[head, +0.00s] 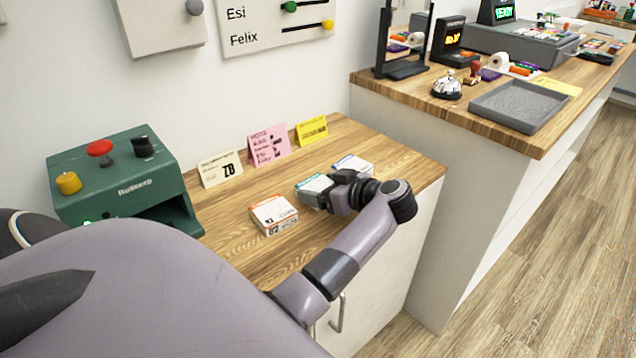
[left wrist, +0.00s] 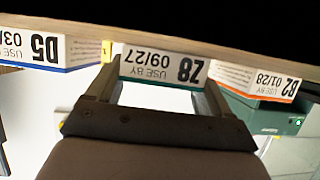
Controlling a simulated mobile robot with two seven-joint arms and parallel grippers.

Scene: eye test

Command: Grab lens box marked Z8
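The Z8 lens box (left wrist: 163,70) is white with a teal band and reads "Z8, USE BY 09/27", upside down in the left wrist view. In the head view the teal-edged box (head: 312,184) lies on the wooden counter, partly hidden by my left gripper (head: 334,194). In the left wrist view, the left gripper's two fingers (left wrist: 160,92) stand on either side of the Z8 box. No clear gap shows between fingers and box, and I cannot tell whether they press on it. The box appears to rest on the counter. My right gripper is not in view.
An orange-edged box (head: 273,215) sits left of the Z8 box, and a blue-edged D5 box (left wrist: 32,48) on its other side, both close. Behind stand cards, including a pink one (head: 268,146). A green machine (head: 125,180) stands left. A higher counter (head: 440,105) rises right.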

